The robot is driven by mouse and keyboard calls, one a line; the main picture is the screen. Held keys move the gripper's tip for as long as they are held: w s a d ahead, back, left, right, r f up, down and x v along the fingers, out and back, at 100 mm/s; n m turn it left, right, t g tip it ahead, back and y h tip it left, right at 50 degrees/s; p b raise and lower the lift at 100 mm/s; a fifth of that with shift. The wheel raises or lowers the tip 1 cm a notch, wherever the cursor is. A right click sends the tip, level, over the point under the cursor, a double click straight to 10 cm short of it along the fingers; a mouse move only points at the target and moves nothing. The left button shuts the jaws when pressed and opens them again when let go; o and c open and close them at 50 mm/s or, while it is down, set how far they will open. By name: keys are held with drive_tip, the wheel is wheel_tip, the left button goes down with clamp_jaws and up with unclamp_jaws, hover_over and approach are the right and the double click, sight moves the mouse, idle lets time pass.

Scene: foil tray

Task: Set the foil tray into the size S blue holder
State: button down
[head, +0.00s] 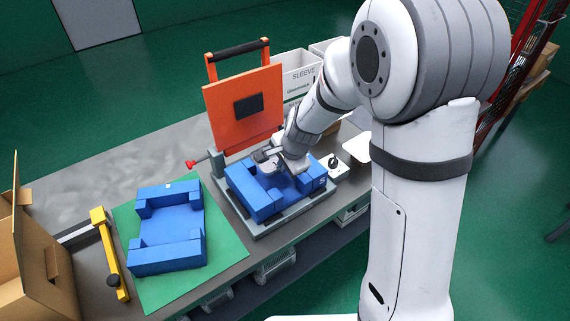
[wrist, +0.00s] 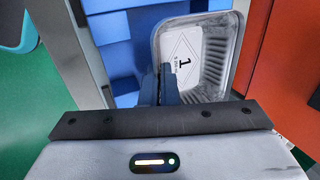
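The foil tray (wrist: 215,62) is silver, with a white label marked 1 inside it. In the wrist view, the fingers of my gripper (wrist: 161,84) are close together on the tray's side wall. In the head view, my gripper (head: 272,158) and the tray (head: 266,167) are at the size S blue holder (head: 262,202), which bears an S at its right end. The wrist view shows blue holder blocks (wrist: 112,45) left of the tray. My arm hides part of the holder, and I cannot tell whether the tray touches it.
The holder sits in a grey machine base (head: 262,231) under a raised orange lid (head: 240,115). A second blue holder (head: 168,228) lies on a green mat (head: 150,290) to the left. A yellow bar (head: 107,250) and cardboard box (head: 40,270) stand farther left.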

drive_tip(key=shift+s+f+b, duration=0.1)
drive_tip(key=shift+f+b, duration=2.3)
drive_tip(key=shift+f, duration=0.65)
drive_tip(key=c, duration=1.6)
unclamp_jaws()
drive_tip(key=shift+r, duration=0.15)
drive_tip(key=v, duration=0.7)
drive_tip(key=shift+r+p, duration=0.3)
drive_tip(key=shift+d, duration=0.1)
